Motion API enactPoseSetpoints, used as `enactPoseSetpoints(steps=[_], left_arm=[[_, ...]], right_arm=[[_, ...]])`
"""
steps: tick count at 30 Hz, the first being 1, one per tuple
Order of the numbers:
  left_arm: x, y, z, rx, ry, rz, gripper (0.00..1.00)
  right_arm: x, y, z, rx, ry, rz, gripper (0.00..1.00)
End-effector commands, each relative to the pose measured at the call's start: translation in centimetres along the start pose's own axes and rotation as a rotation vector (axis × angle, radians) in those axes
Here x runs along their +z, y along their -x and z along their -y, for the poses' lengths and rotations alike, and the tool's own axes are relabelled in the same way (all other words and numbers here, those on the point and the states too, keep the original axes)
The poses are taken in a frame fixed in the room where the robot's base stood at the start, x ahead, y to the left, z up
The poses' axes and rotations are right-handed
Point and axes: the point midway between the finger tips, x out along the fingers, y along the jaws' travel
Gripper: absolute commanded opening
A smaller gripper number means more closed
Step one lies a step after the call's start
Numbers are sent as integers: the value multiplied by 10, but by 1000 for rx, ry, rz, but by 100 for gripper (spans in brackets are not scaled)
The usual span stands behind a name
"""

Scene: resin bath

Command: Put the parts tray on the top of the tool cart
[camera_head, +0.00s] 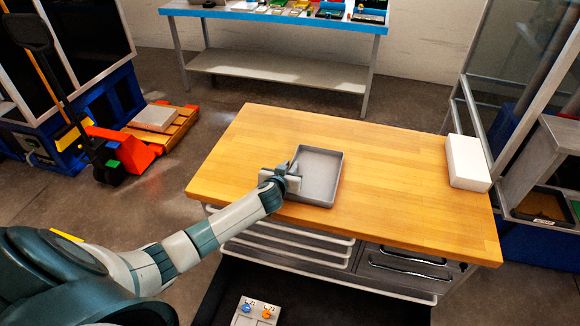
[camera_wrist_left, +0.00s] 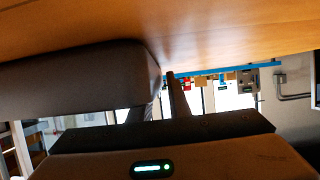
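The parts tray (camera_head: 318,176) is a shallow grey rectangular tray. It looks empty and lies flat on the wooden top of the tool cart (camera_head: 395,190), left of the middle. My left gripper (camera_head: 290,172) is at the tray's left edge, partly over the rim. In the left wrist view the fingers (camera_wrist_left: 158,98) stand apart with a gap between them. The grey tray (camera_wrist_left: 75,78) is close by on the left and covers part of one finger. The wood surface (camera_wrist_left: 220,25) fills the top of that view. My right gripper is in neither view.
A white block (camera_head: 466,162) stands at the right end of the cart top. Wood between it and the tray is clear. Drawers with handles (camera_head: 405,262) are under the top. A blue-edged bench (camera_head: 280,18) with several items stands behind. An orange pallet jack (camera_head: 125,150) is at left.

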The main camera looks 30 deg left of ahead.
Motion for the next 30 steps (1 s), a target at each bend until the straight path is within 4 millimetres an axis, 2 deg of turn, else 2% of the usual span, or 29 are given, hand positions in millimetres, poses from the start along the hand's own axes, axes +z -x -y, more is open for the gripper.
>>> enactPoseSetpoints(steps=[13, 17, 23, 30], left_arm=[[-4, 1, 0, 0, -1, -1, 22], [-2, 7, 0, 1, 0, -1, 22], [-1, 27, 0, 1, 1, 1, 22], [-1, 62, 0, 2, 1, -1, 22]], right_arm=[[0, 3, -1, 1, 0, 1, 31], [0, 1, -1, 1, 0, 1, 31], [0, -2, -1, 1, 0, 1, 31], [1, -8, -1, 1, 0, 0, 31]])
